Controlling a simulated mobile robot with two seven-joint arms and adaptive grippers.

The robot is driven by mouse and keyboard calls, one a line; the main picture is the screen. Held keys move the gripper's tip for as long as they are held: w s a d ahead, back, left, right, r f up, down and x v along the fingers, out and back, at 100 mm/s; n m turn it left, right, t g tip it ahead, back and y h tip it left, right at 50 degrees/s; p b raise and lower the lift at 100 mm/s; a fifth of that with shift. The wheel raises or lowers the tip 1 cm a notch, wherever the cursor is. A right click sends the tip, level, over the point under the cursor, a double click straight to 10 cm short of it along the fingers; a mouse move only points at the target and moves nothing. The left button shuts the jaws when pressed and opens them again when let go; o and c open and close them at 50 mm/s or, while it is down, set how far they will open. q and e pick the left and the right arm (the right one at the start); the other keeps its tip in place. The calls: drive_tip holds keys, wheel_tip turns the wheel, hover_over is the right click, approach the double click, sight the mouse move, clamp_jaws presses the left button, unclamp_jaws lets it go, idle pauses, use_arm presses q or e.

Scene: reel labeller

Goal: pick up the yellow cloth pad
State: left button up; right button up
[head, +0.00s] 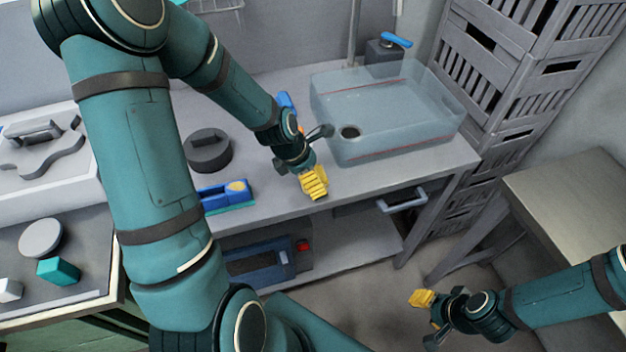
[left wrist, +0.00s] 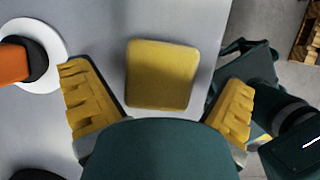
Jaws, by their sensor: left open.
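The yellow cloth pad (left wrist: 162,75) lies flat on the grey counter in the left wrist view, a rounded square near the counter's edge. My left gripper (left wrist: 158,108) is open, with one ribbed yellow finger on each side of the pad and clear gaps to both. In the head view my left gripper (head: 314,183) is low over the counter's front edge. There I cannot tell the pad from the yellow fingers. My right gripper (head: 428,312) is off to the lower right, away from the counter; its finger opening is unclear.
A translucent sink basin (head: 385,115) is behind and right of my left gripper. A blue tool (head: 226,196) and a dark round object (head: 208,151) are to its left. An orange part on a white disc (left wrist: 40,50) is close beside my left finger. A drawer handle (head: 402,203) sticks out below.

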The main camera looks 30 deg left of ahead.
use_arm(q)
drive_tip(key=shift+f, duration=0.1)
drive_tip(key=c, duration=1.1)
wheel_tip(320, 180, up, 10)
drive_tip(key=p, duration=0.2)
drive_tip(key=shift+p, duration=0.4)
drive_tip(key=o, duration=0.5)
drive_tip(key=shift+c, duration=0.2)
drive_tip(key=c, duration=0.4)
